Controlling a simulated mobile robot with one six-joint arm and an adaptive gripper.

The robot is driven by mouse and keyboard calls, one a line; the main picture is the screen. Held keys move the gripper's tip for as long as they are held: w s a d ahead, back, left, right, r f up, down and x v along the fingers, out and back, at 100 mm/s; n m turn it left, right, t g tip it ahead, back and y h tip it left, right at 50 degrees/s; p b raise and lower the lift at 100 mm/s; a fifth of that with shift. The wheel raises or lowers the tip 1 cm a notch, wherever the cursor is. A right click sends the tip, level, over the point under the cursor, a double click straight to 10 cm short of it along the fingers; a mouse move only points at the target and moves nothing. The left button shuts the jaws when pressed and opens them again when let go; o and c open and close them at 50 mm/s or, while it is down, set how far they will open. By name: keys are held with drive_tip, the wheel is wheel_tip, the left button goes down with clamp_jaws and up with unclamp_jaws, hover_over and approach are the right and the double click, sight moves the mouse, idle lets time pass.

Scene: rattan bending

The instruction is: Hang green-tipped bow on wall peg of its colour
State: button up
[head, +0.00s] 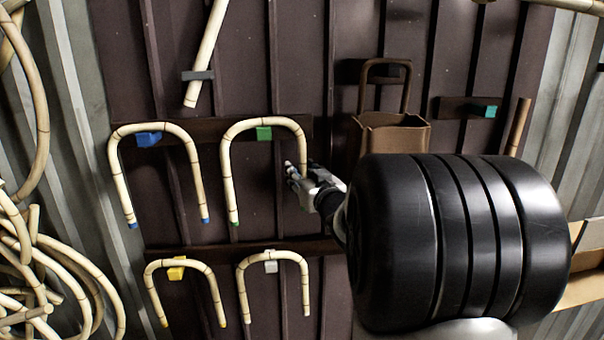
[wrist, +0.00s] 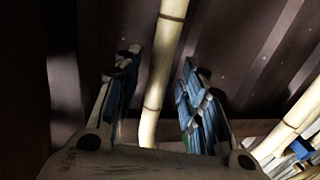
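The green-tipped bow (head: 228,180) is a pale rattan U turned upside down. It hangs over the green wall peg (head: 264,133) in the upper row, its top bend resting at the peg and its legs pointing down. The green tip shows on its left leg; the right leg's lower part is partly hidden by my gripper. My gripper (head: 297,173) is at the right leg. In the wrist view my gripper (wrist: 158,95) has its blue-padded fingers spread, with the bow's leg (wrist: 160,75) passing between them and a gap on each side.
A blue-tipped bow (head: 115,175) hangs on the blue peg (head: 149,139) to the left. Bows hang below on the yellow peg (head: 176,270) and the white peg (head: 270,264). A brown basket (head: 395,140) is on the wall at right, near my arm. A teal peg (head: 490,111) is bare.

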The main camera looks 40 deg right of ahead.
drive_tip(key=v, duration=1.2)
